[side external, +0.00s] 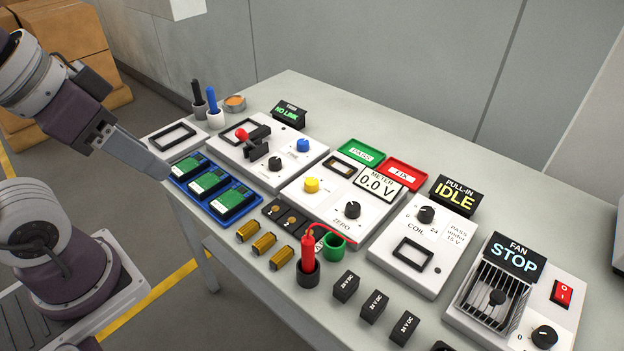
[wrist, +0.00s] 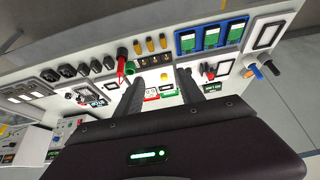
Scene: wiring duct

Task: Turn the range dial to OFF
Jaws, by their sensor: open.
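The meter unit (side external: 322,192) stands mid-bench with a display (side external: 377,186) reading 0.0 V, a yellow button (side external: 311,185) and a black dial (side external: 352,210). This dial may be the range dial. I cannot read its setting or an OFF mark. My gripper (side external: 158,168) is at the bench's left edge, above and left of the blue tray, well away from the meter. In the wrist view my gripper (wrist: 160,76) shows two separated fingers with nothing held between them. The fingers hide part of the bench there.
A blue tray (side external: 178,178) of green boards lies near my gripper. A red probe (side external: 308,250) stands in a holder before the meter. A unit with a red-knobbed lever (side external: 242,135), a coil unit (side external: 408,271) and a fan unit (side external: 453,311) flank the meter.

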